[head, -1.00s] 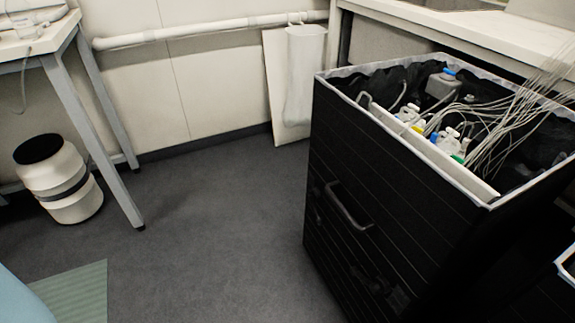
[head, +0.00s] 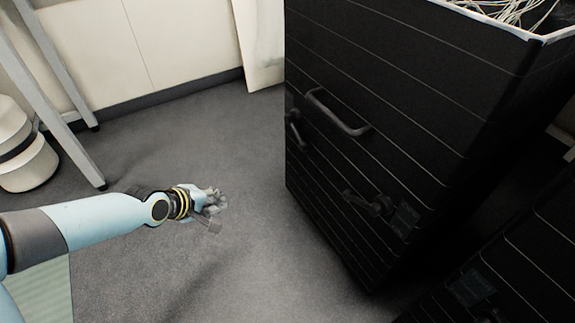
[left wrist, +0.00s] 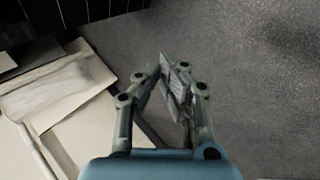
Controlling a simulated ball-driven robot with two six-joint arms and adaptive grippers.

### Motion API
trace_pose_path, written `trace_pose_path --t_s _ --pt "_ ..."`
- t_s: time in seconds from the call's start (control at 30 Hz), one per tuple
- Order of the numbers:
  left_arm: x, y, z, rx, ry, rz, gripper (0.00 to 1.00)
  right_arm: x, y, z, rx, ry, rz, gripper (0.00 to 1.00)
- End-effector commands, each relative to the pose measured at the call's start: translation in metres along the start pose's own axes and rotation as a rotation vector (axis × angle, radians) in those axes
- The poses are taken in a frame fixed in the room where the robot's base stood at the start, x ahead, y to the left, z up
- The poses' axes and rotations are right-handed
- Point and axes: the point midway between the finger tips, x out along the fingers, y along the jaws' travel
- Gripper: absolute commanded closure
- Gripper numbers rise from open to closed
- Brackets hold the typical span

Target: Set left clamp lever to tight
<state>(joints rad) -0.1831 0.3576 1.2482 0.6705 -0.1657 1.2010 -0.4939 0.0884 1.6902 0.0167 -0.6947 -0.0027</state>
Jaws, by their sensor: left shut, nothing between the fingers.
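The black ribbed cabinet (head: 390,90) stands on the right in the head view. Two dark clamp levers sit on its front face. The left lever (head: 296,129) is near the cabinet's left edge and hangs down at a slant. The right lever (head: 370,203) is lower and further right, beside a small dark plate. My left gripper (head: 215,205) is left of the cabinet, over the floor, apart from both levers. In the left wrist view its fingers (left wrist: 168,75) are together with nothing between them. My right gripper is not in view.
A bar handle (head: 338,112) sticks out of the cabinet face between the levers. A white drum (head: 22,150) and a grey table leg (head: 65,110) stand at the left. Another black cabinet (head: 530,260) is at the lower right. The grey floor before the cabinet is clear.

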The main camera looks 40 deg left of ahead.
Motion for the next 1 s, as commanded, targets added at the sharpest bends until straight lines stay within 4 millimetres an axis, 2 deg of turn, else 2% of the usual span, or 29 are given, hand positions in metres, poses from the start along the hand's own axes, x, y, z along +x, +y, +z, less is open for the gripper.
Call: trace_pose_path --t_s 0.03,0.1,0.2,0.3,0.4,0.53,0.77,1.0 --pt "0.025 0.009 -0.002 -0.153 -0.023 0.054 1.0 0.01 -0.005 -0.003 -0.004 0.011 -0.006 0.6" --pt "0.037 0.044 0.0 -0.377 -0.075 0.132 1.0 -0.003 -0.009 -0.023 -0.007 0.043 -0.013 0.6" --pt "0.045 0.085 0.007 -0.638 -0.166 0.205 1.0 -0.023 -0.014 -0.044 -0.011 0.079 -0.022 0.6" --pt "0.046 0.113 0.015 -0.819 -0.246 0.239 1.0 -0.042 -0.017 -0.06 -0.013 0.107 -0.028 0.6" --pt "0.044 0.13 0.02 -0.923 -0.299 0.253 1.0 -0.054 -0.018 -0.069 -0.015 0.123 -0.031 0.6" --pt "0.041 0.14 0.022 -0.968 -0.323 0.259 1.0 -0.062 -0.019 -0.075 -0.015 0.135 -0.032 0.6" --pt "0.04 0.141 0.022 -0.967 -0.323 0.26 1.0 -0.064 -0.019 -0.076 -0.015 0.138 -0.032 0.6" --pt "0.052 0.143 0.024 -0.968 -0.322 0.26 1.0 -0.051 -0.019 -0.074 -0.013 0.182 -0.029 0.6"
